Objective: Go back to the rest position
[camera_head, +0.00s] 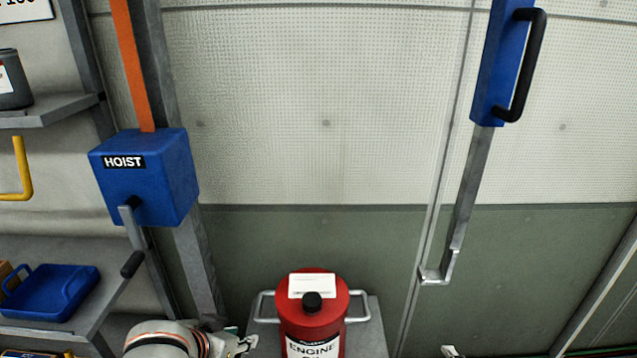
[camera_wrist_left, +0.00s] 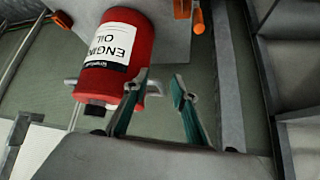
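My left gripper (camera_head: 245,343) shows at the bottom of the head view, just left of the red engine oil can. The red can (camera_head: 313,310), labelled ENGINE OIL, has a black cap and a metal handle on each side. In the left wrist view the can (camera_wrist_left: 122,50) appears tilted, beside the left finger. A small pale part at the bottom edge, right of the can, may be my right gripper (camera_head: 452,351); its fingers cannot be made out.
A blue HOIST box (camera_head: 165,180) with a crank stands left, under an orange strap (camera_head: 132,65). A blue tray (camera_head: 52,292) sits on a left shelf. A blue lever with a black handle (camera_head: 527,65) hangs at the right. The wall between is clear.

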